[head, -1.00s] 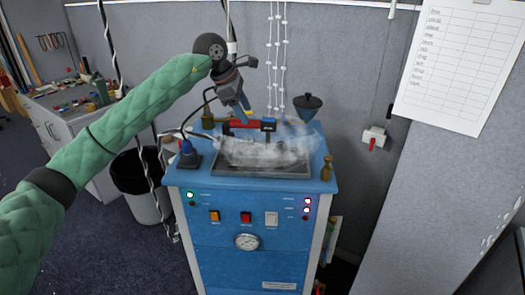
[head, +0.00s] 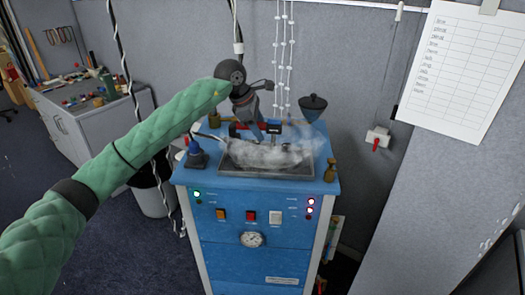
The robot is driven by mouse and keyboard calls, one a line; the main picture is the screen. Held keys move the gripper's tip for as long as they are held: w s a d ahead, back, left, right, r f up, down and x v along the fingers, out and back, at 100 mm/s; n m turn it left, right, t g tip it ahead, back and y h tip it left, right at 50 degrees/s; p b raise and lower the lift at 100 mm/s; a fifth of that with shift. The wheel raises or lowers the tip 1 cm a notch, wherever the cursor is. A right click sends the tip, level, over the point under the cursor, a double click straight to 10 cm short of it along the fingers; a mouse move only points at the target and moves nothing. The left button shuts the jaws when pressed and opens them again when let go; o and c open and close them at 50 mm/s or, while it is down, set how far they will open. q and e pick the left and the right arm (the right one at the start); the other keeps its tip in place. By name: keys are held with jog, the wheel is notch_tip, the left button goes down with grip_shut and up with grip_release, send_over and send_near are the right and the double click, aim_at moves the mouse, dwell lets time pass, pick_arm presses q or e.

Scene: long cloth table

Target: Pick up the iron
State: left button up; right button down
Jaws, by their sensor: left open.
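The iron (head: 272,152) is on the dark tray on top of the blue steam cabinet. White steam blurs its body, and a red and black bar-like part, which looks like its handle (head: 236,129), shows above the steam. My left gripper (head: 258,138) reaches down from above, with its open fingers at the handle. The fingertips partly overlap the handle and steam, so I cannot tell whether they touch it or straddle it. My right gripper is not in view.
The blue cabinet (head: 265,206) has a blue-based object (head: 197,158) at its left, a brown bottle (head: 330,170) at its right and a dark funnel (head: 313,107) behind. White cords (head: 283,50) hang behind. A cluttered workbench (head: 80,128) and dark bin (head: 148,172) stand left.

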pick_arm(q)
jog(key=shift+f, duration=0.1)
grip_shut()
dwell(0.3)
jog(key=shift+w+r, duration=0.1)
jog(key=shift+r, duration=0.2)
